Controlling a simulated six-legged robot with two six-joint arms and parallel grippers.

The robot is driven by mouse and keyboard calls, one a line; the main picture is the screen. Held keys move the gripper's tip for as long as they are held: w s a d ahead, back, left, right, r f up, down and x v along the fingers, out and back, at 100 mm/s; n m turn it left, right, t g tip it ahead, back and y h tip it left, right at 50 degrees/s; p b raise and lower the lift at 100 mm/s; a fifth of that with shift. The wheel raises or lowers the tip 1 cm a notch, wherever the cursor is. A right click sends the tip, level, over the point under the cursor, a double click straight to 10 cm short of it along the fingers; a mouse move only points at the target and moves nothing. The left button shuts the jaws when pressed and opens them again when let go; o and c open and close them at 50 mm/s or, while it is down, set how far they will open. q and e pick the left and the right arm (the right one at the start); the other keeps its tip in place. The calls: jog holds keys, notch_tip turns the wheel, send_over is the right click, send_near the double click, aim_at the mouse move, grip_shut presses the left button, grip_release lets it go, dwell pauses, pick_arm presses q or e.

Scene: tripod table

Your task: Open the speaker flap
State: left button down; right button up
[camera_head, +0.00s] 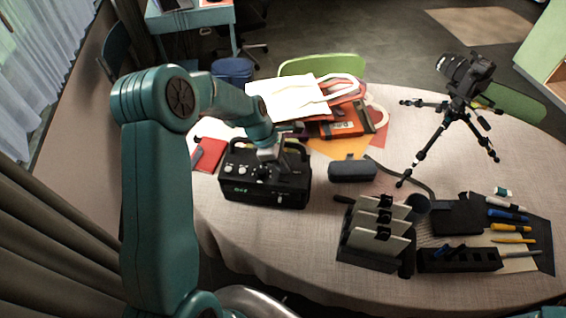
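The speaker (240,190) is a black box with knobs and small green marks on its front, standing on the left part of the table. A dark handle shows at its upper left. My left gripper (266,166) is at the top of the speaker, over its knobs, and hides part of the top. I cannot tell whether it touches the speaker or whether its fingers are apart. No separate flap can be made out. My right gripper is not in view.
The round table (300,250) also holds a camera on a tripod (466,85), a tote bag (290,97), a grey case (352,170), a card holder (375,235) and several pens (508,228). A red item (208,154) lies left of the speaker. The cloth in front of the speaker is clear.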

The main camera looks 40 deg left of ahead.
aim_at(282, 181)
pick_arm(q)
jog(key=shift+t+b, duration=0.3)
jog(key=shift+b, duration=0.3)
jog(key=s+t+y+b, duration=0.1)
jog(key=t+b, duration=0.1)
jog(key=b, duration=0.3)
jog(key=s+d+m+t+y+b, duration=0.1)
jog(key=t+b, duration=0.1)
jog(key=b, duration=0.3)
jog(key=s+t+y+b, duration=0.1)
jog(key=t+b, duration=0.1)
jog(key=b, duration=0.3)
jog(key=shift+d+r+m+t, duration=0.3)
jog(key=shift+d+r, duration=0.05)
jog(key=shift+s+d+f+m+t+y+b, duration=0.1)
jog(key=shift+s+d+m+t+y+b, duration=0.35)
jog(key=shift+t+b, duration=2.5)
jog(key=shift+s+d+f+m+t+y+b, duration=0.1)
jog(key=shift+s+d+m+y+b, duration=0.4)
jog(key=shift+b, duration=5.2)
jog(key=shift+s+f+m+t+y+b, duration=0.2)
jog(key=shift+s+m+t+b, duration=0.95)
jog(key=shift+b, duration=3.2)
jog(key=shift+w+r+n+t, duration=0.1)
jog(key=shift+w+n+t, duration=0.15)
jog(key=shift+n+t, duration=0.25)
jog(key=c, duration=1.2)
grip_release()
jog(key=shift+c, duration=0.2)
